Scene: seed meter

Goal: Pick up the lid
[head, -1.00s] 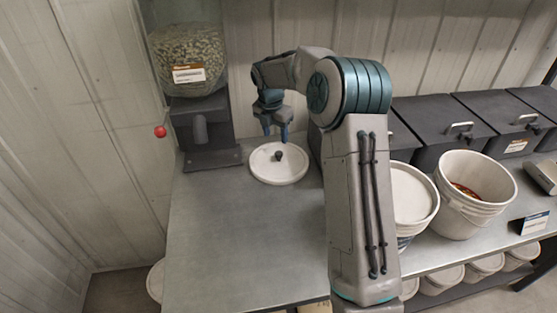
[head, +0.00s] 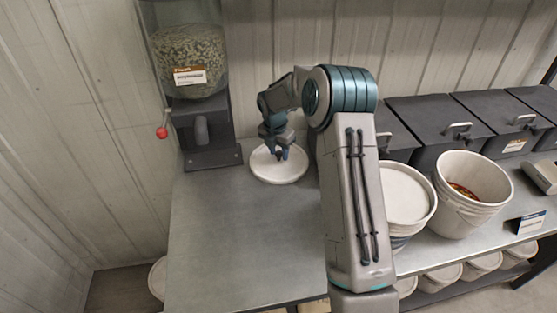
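The seed dispenser (head: 200,112) with a red-ended lever (head: 162,132) stands behind and left of the lid. Dark bins (head: 437,129), a covered white bucket (head: 403,193) and an open bucket (head: 470,207) stand to the right. The table's front left (head: 235,245) is clear.

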